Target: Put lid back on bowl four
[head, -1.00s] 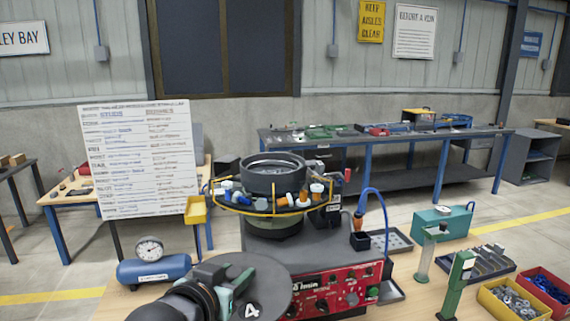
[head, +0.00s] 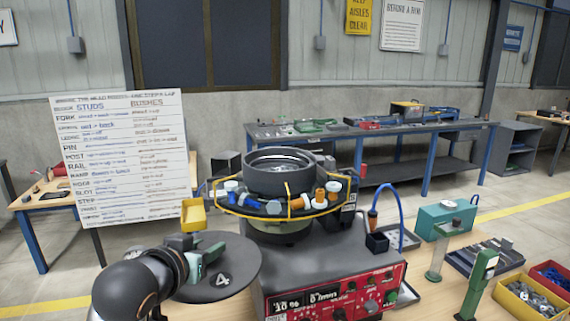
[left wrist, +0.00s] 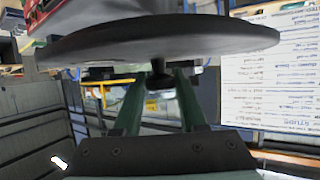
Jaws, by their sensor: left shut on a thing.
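The dark round lid (head: 238,262) bears a white number 4. My left gripper (head: 196,258) is shut on the lid's knob, and the lid is held roughly level, left of the feeder and apart from the bowl. In the left wrist view the lid (left wrist: 225,35) shows edge-on, its dark knob between the green fingers of the left gripper (left wrist: 160,82). The grey bowl (head: 280,182) stands open on top of the feeder, with a yellow rail around it and coloured parts on its track. My right gripper is not in view.
The red control box (head: 340,290) stands below the bowl. A blue hose (head: 388,190), a green post (head: 480,280) and a teal box (head: 445,218) are to the right. A whiteboard (head: 120,155) and yellow bin (head: 193,217) stand behind the lid.

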